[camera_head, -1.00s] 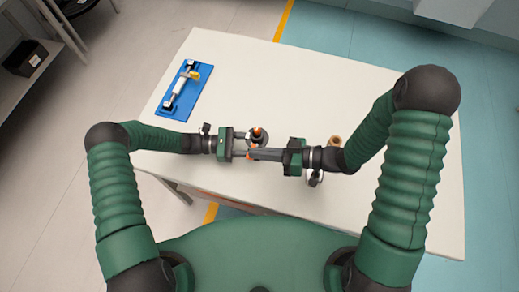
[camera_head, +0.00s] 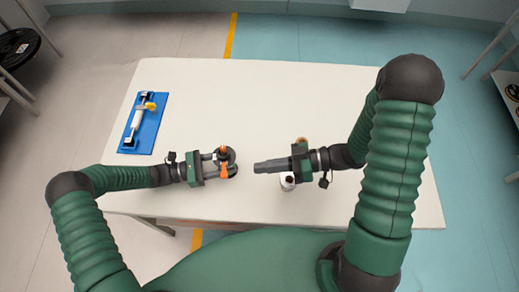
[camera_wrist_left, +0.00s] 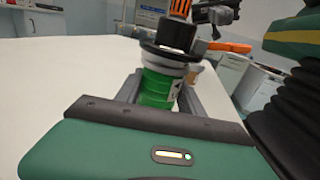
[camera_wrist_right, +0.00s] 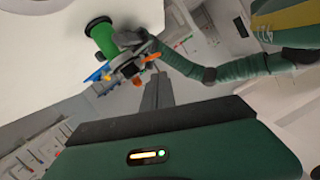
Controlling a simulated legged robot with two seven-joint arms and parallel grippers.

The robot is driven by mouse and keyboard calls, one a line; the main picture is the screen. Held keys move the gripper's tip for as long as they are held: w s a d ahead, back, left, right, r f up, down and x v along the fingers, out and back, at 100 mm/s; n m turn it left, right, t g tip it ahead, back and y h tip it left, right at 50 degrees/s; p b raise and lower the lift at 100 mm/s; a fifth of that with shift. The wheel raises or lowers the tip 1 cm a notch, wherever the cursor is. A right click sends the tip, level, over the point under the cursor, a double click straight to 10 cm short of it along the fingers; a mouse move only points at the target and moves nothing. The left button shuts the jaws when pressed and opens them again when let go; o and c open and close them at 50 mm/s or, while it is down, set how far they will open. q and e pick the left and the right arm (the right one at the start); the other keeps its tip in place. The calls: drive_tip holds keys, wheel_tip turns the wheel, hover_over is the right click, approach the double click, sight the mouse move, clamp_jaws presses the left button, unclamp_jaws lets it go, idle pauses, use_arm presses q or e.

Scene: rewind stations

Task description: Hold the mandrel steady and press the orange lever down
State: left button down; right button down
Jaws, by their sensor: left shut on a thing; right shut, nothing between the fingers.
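The mandrel stands at the table's front. In the left wrist view it shows a green body (camera_wrist_left: 158,88) under a black collar (camera_wrist_left: 172,36), with an orange top piece. The orange lever (camera_wrist_left: 228,46) sticks out sideways from the collar; in the head view it shows as an orange bar (camera_head: 225,171). My left gripper (camera_head: 226,163) is shut on the green body, one finger on each side. My right gripper (camera_head: 256,167) is shut and empty, to the right of the mandrel and apart from it. The right wrist view shows the green body (camera_wrist_right: 103,38) beyond the closed fingers (camera_wrist_right: 157,92).
A blue board (camera_head: 146,137) with a white cylinder and a yellow part lies at the table's left. A brown roll (camera_head: 301,140) and a small white cylinder (camera_head: 287,184) are beside my right gripper. The white table (camera_head: 290,95) is clear at the back.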

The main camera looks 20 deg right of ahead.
sight(224, 170)
drive_tip(key=c, duration=2)
unclamp_jaws()
drive_tip(key=shift+o, duration=1)
drive_tip(key=shift+s+a+f+m+t, duration=0.1)
drive_tip(key=shift+f+m+t, duration=0.2)
drive_tip(key=shift+m, duration=0.4)
drive_tip(key=shift+o, duration=1.3)
drive_tip(key=f+m+t, duration=0.1)
drive_tip(key=m, duration=0.3)
drive_tip(key=s+a+f+m+t, duration=0.1)
drive_tip(key=m, duration=0.3)
drive_tip(key=a+m+t, duration=0.1)
drive_tip(key=m, duration=0.3)
drive_tip(key=shift+s+a+f+t, duration=0.15)
drive_tip(key=shift+s+f+t, duration=0.15)
drive_tip(key=shift+f, duration=0.1)
drive_tip(key=w+a+f+m+t, duration=0.1)
drive_tip(key=w+a+m, duration=0.5)
drive_tip(key=a, duration=0.5)
drive_tip(key=shift+a+f, duration=0.2)
clamp_jaws()
